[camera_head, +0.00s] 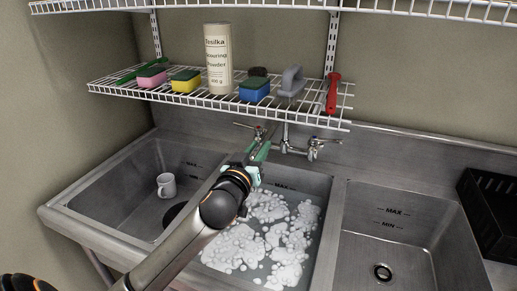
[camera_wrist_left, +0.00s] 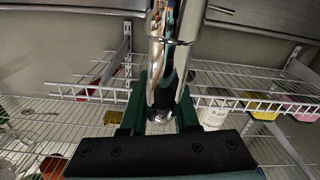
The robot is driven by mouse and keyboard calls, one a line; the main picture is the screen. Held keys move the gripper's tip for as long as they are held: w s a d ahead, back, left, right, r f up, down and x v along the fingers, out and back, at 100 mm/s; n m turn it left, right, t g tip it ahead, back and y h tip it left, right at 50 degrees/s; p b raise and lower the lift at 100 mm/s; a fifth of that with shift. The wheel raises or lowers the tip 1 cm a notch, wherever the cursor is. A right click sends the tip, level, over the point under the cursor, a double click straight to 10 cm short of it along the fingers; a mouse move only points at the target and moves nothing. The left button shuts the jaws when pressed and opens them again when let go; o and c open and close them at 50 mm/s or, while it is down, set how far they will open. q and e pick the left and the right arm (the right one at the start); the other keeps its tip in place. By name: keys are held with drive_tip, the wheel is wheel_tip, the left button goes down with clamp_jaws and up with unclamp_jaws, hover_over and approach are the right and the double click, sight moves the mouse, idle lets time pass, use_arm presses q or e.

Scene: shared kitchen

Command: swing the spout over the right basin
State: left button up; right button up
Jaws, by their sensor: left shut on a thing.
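The chrome faucet (camera_head: 286,145) stands at the back wall of the sink, with a lever on each side. My left gripper (camera_head: 259,153) is beside it, above the back of the suds-filled middle basin (camera_head: 326,200). In the left wrist view, the gripper's dark green fingers (camera_wrist_left: 160,108) are shut on the chrome spout (camera_wrist_left: 170,35), its end between them. In the head view the gripper mostly hides the spout. The right basin (camera_head: 388,245) is empty, with a drain in its floor. My right gripper is not in view.
A wire shelf (camera_head: 130,90) hangs above the faucet with sponges, a scouring powder can (camera_head: 218,60) and a red-handled tool (camera_head: 333,93). A mug (camera_head: 166,185) stands in the left basin. A black crate (camera_head: 490,212) sits at the far right. Space above the right basin is clear.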

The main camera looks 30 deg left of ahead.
use_arm(q)
clamp_jaws()
idle(0.9)
